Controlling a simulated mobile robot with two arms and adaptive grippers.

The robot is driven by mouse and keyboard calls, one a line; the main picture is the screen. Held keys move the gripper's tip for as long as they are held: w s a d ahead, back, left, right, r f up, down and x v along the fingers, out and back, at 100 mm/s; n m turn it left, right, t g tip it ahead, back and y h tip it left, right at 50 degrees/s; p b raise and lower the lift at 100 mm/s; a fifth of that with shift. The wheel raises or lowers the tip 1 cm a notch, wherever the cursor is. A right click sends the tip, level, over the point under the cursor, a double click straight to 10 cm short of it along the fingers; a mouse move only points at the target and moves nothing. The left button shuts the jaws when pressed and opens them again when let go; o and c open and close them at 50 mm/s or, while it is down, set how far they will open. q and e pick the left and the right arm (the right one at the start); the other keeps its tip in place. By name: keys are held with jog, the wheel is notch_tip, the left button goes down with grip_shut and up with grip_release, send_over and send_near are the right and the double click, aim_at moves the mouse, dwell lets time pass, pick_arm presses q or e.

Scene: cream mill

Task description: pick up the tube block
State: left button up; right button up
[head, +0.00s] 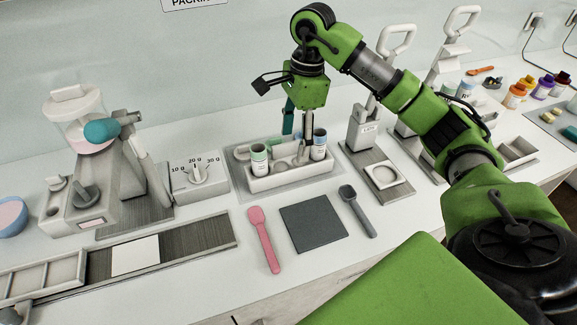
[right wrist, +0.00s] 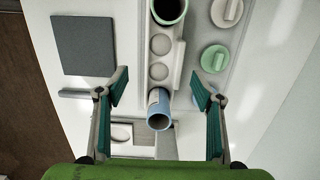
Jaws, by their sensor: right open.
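The tube block (head: 290,181) is a long off-white rack on a grey mat, holding a green-banded tube (head: 259,160) at its left end and a blue-banded tube (head: 319,146) at its right end. In the right wrist view the block (right wrist: 160,60) shows round empty holes between the green-banded tube (right wrist: 168,10) and the blue-banded tube (right wrist: 158,108). My right gripper (head: 297,128) is above the block's right part, pointing down. In its wrist view the right gripper (right wrist: 160,86) is open, with teal-padded fingers on either side of the block. My left gripper is out of view.
A dark grey square pad (head: 313,228) lies in front, between a pink spatula (head: 263,240) and a grey scoop (head: 357,209). A dial box (head: 199,180) stands left and a press (head: 367,130) right. Pale round lids (right wrist: 214,58) sit beside the block.

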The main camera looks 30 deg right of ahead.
aim_at(290, 162)
notch_tip(290, 162, down, 3)
jog(key=shift+w+a+r, duration=0.1)
jog(key=shift+w, duration=0.05)
jog(key=shift+a+f+p, duration=0.1)
jog(key=shift+f+p, duration=0.2)
jog(key=shift+f, duration=0.25)
jog(key=shift+a+f, duration=0.1)
jog(key=shift+f, duration=0.2)
jog(key=f, duration=0.1)
jog(key=f+p, duration=0.1)
jog(key=f, duration=0.1)
jog(key=shift+w+a+f+p, duration=0.1)
jog(key=shift+a+f+p, duration=0.15)
jog(key=shift+f+p, duration=0.15)
jog(key=shift+f, duration=0.3)
jog(key=shift+c, duration=0.7)
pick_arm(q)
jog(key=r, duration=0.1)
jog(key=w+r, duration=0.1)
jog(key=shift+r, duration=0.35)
pick_arm(e)
jog(key=shift+w, duration=0.1)
jog(key=c, duration=1.4)
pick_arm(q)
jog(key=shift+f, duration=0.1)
pick_arm(e)
jog(key=shift+r, duration=0.2)
